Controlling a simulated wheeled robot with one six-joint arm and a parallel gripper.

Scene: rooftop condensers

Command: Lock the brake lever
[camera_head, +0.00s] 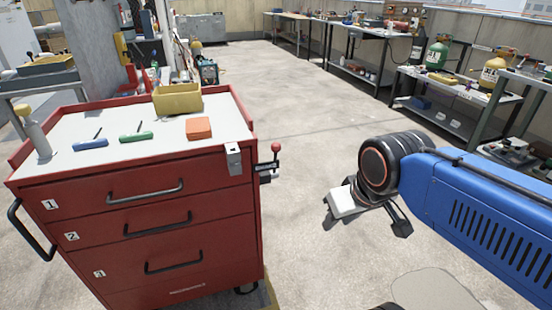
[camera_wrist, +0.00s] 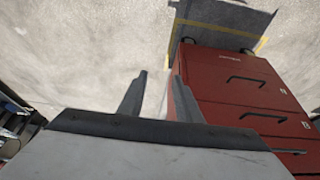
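The brake lever (camera_head: 276,148) has a red ball knob on a short stem and sits on the right side of the red tool cart (camera_head: 190,215), near its top edge. A black plate shows at its base. I cannot read its lock state. I cannot make out the lever in the wrist view. My gripper (camera_head: 366,218) is to the right of the cart and lever, apart from both. In the wrist view its two fingers (camera_wrist: 157,95) are spread with nothing held between them. The red cart front (camera_wrist: 245,85) shows right of the fingers.
On the cart top are a yellow bin (camera_head: 177,98), an orange block (camera_head: 199,128), two screwdrivers and a grey bottle (camera_head: 36,135). Workbenches (camera_head: 455,100) with gas cylinders stand at the right. Open concrete floor (camera_head: 310,130) lies between cart and benches.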

